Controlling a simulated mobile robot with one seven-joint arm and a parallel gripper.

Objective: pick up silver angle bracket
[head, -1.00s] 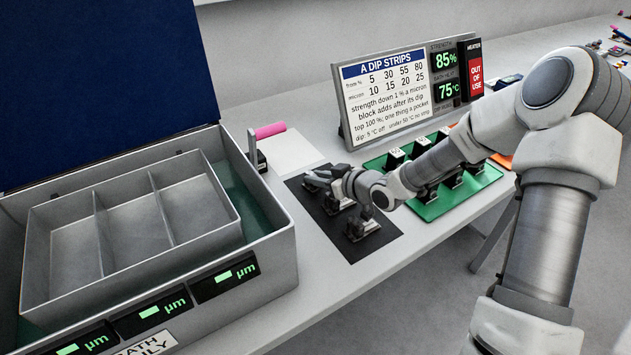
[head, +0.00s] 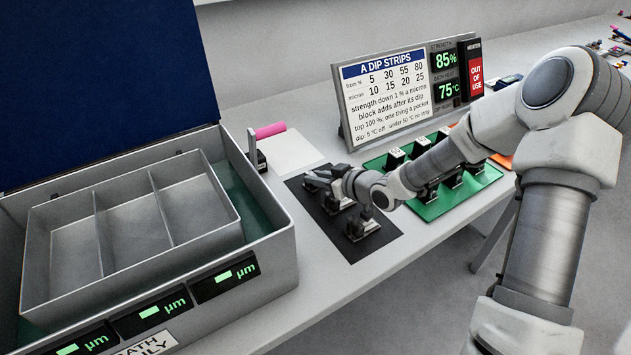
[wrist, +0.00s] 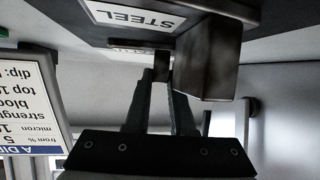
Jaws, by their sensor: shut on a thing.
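Other metal pieces on dark stands (head: 362,225) sit close by on the mat. A green mat (head: 440,205) with several similar stands lies to the right, before the dip strips sign (head: 385,100). A grey tank with a divided tray (head: 245,225) stands left. A pink-handled tool (head: 270,130) is behind.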

